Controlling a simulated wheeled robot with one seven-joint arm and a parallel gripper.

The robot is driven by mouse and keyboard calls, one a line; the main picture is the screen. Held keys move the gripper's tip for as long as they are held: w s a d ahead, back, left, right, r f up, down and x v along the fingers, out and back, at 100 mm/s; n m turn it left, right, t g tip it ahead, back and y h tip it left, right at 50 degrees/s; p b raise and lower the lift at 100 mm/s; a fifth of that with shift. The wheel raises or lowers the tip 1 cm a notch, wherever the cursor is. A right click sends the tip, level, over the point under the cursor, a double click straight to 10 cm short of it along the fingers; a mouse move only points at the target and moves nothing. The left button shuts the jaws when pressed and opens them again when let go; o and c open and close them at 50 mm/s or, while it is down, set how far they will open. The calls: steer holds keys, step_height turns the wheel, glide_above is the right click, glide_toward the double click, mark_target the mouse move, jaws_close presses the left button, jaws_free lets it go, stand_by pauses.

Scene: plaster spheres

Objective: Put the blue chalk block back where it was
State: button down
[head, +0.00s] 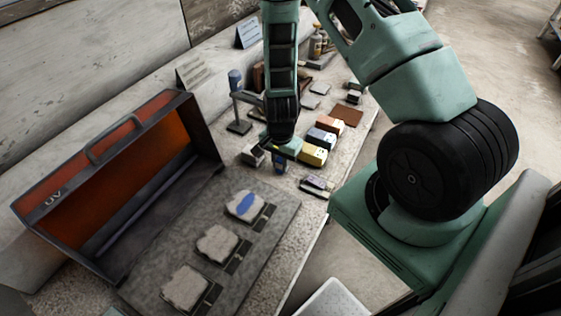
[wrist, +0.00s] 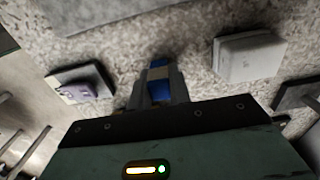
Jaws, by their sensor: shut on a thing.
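My gripper (wrist: 157,92) is shut on the blue chalk block (wrist: 158,86), which has a pale beige band around it. In the head view the blue block (head: 280,162) shows small below my wrist, above or on the speckled bench; I cannot tell whether it touches. To its right a row of chalk blocks stands on the bench: a yellow block (head: 314,154), a blue-grey one (head: 321,138) and an orange one (head: 330,125). A purple block (head: 318,183) lies on a dark-edged pad at the front, also in the wrist view (wrist: 95,90).
A grey block (head: 252,155) stands just left of my gripper; a pale block (wrist: 248,56) is close in the wrist view. A grey slab with pale stone pieces (head: 217,243), one blue-patched (head: 244,205), lies in front. An open orange-lined UV case (head: 120,190) stands left.

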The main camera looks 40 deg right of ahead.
mark_target(280, 159)
steer(key=c, duration=1.3)
jaws_free()
steer(key=shift+f, duration=0.15)
step_height(280, 159, up, 11)
steer(key=shift+r+b, duration=0.2)
steer(key=shift+b, duration=0.35)
steer(key=s+a+r+n+y, duration=0.1)
steer(key=s+a+r+n, duration=0.1)
steer(key=a+r+n, duration=0.35)
steer(key=s+a+r+n+y, duration=0.1)
steer(key=s+a+r+n, duration=0.15)
steer(key=a, duration=0.55)
steer(key=s+a+r+n+h, duration=0.1)
steer(key=s+a+r+n, duration=0.8)
steer(key=s+n, duration=0.4)
steer(key=shift+s+n, duration=0.15)
steer(key=shift+n, duration=0.25)
